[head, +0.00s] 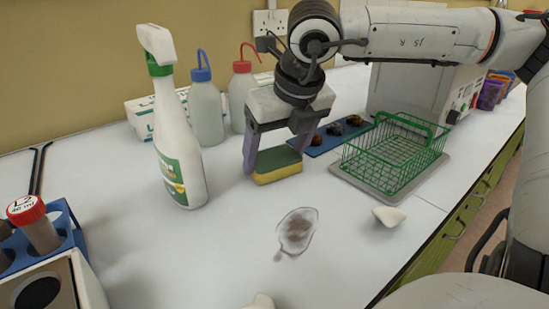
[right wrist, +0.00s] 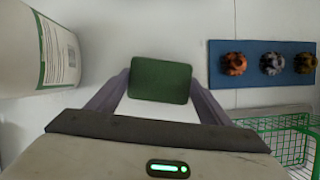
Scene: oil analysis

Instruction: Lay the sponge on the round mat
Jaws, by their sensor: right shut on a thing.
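The sponge (head: 279,174) is yellow below with a green top. My right gripper (head: 273,160) is shut on it from two opposite sides. In the head view the sponge is just right of the spray bottle, and I cannot tell whether its underside touches the bench. In the right wrist view the sponge's green face (right wrist: 160,80) sits between the two fingers. I cannot make out a round mat in either view. My left gripper is not in view.
A white spray bottle (head: 178,150) stands close left of the gripper. A blue mat (head: 318,147) with several dark lumps and a green wire basket (head: 390,160) are to the right.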

